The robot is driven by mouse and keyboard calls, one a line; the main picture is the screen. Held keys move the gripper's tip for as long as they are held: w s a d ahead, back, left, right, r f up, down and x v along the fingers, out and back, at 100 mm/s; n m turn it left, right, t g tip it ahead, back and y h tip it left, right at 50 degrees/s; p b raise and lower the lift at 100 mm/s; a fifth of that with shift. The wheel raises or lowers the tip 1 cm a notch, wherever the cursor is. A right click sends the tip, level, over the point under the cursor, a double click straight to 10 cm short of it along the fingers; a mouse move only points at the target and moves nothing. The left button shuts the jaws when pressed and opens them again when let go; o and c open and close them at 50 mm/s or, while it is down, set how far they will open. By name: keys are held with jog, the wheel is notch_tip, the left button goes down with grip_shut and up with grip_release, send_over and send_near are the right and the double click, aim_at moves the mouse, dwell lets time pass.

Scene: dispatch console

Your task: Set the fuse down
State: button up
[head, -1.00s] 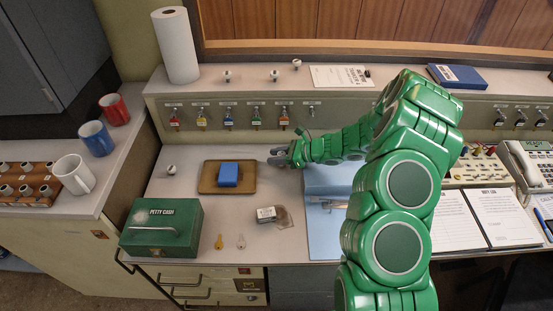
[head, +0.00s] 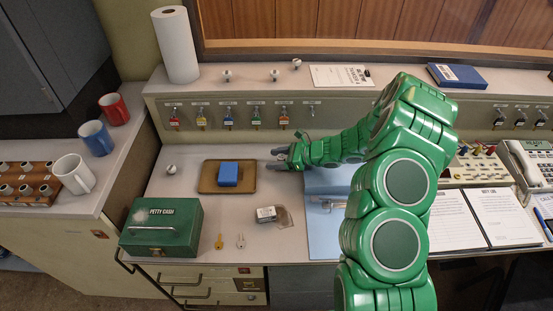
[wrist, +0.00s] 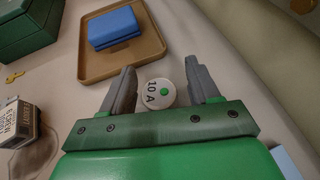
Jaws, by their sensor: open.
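The fuse (wrist: 158,93), a round white piece marked 10 A with a green centre, is between my fingers in the wrist view. It appears to stand upright on the desk, with a gap to each finger. My gripper (wrist: 161,68) is open around it. In the head view my gripper (head: 273,158) is low over the desk, just right of the brown tray (head: 205,188), and the fuse cannot be made out there.
A blue block (head: 228,174) lies in the tray. A green petty cash box (head: 160,228), two keys (head: 219,241) and a small labelled box (head: 266,214) are in front. Another white knob-like piece (head: 171,169) stands left of the tray. A blue folder (head: 323,235) lies right.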

jog(key=shift+r, duration=0.15)
jog(key=v, duration=1.2)
jog(key=s+a+r+n+g+h, duration=0.2)
jog(key=s+a+r+n+g, duration=0.15)
jog(key=s+r+n, duration=0.4)
jog(key=s+a+r+n+g+h, duration=0.25)
jog(key=s+a+r+n, duration=0.25)
jog(key=s+r, duration=0.55)
jog(key=s+d+r+n+h, duration=0.2)
jog(key=s+d+h, duration=0.1)
jog(key=s, duration=0.5)
jog(key=s+d+r+n+h, duration=0.2)
jog(key=s+d, duration=0.3)
jog(key=s, duration=0.3)
jog(key=s+d+r+n+t+h, duration=0.1)
jog(key=s+d+r+n+h, duration=0.2)
jog(key=s, duration=0.5)
jog(key=shift+s+d+n+h, duration=0.4)
jog(key=shift+d+n, duration=0.1)
jog(key=shift+n, duration=0.15)
